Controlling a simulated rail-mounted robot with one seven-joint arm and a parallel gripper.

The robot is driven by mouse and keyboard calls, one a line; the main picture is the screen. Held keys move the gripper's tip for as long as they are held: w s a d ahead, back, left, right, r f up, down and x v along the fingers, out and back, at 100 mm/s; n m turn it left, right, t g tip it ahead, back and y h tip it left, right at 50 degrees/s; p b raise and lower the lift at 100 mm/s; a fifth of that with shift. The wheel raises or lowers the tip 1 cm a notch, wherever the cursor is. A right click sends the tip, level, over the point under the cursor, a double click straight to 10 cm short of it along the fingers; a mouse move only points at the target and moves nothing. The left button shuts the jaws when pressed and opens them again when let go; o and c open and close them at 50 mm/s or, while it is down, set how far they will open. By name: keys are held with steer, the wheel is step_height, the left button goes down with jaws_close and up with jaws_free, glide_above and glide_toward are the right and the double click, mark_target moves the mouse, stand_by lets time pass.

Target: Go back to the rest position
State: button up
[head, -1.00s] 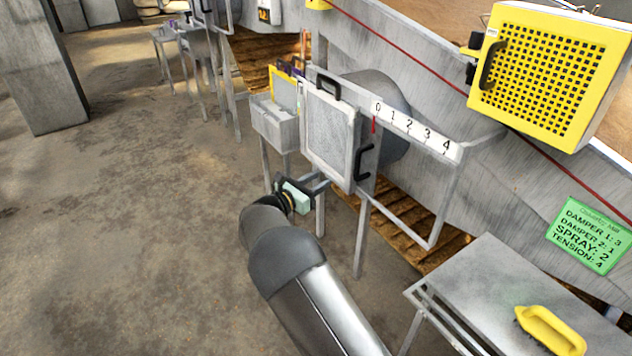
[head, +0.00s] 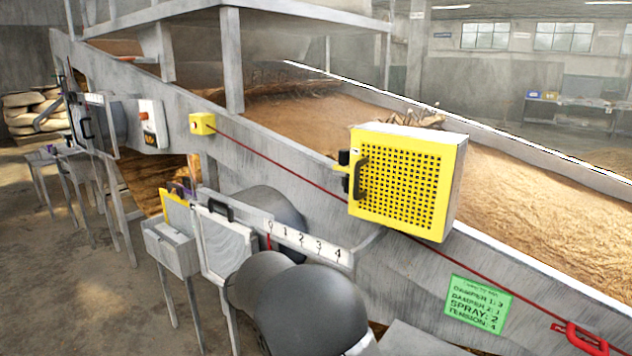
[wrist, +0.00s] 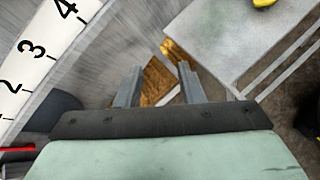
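My gripper (wrist: 160,72) shows in the wrist view with its two fingers apart and nothing between them. It hangs in free air beside the grey machine wall, with the numbered scale (wrist: 40,52) to its left and the grey table (wrist: 225,45) to its right. In the head view my arm's dark links stand at the bottom middle, in front of the damper area, and the gripper itself is hidden there.
A yellow mesh guard box (head: 405,182) is fixed on the machine above my arm. A green settings card (head: 478,304) and a red pull handle (head: 587,338) are at the lower right. A grey box on legs (head: 170,248) stands left of the arm. Open floor lies at the far left.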

steer(key=s+d+r+m+g+y+p, duration=0.1)
steer(key=s+d+r+m+g, duration=0.15)
steer(key=s+d, duration=0.25)
steer(key=s+d+r+m+g+y+p, duration=0.1)
steer(key=s+d+r+m+p, duration=0.15)
steer(key=s+d, duration=0.2)
steer(key=s+d+r+m+y+p, duration=0.1)
steer(key=s+m, duration=0.3)
steer(key=s, duration=0.4)
steer(key=s+d+r+m+g+y+p, duration=0.1)
steer(key=s+d+r+m+y+p, duration=0.1)
steer(key=s, duration=0.6)
steer(key=s+d+r+m+g+y+p, duration=0.1)
steer(key=s+r+m+y+p, duration=0.1)
steer(key=s+m, duration=0.6)
steer(key=r+y, duration=0.1)
steer(key=y, duration=0.1)
steer(key=shift+s+d+y+p, duration=0.3)
steer(key=shift+s+y+p, duration=0.05)
steer(key=shift+y, duration=0.05)
steer(key=shift+o, duration=0.2)
steer(key=shift+d+g, duration=0.15)
steer(key=shift+g, duration=0.1)
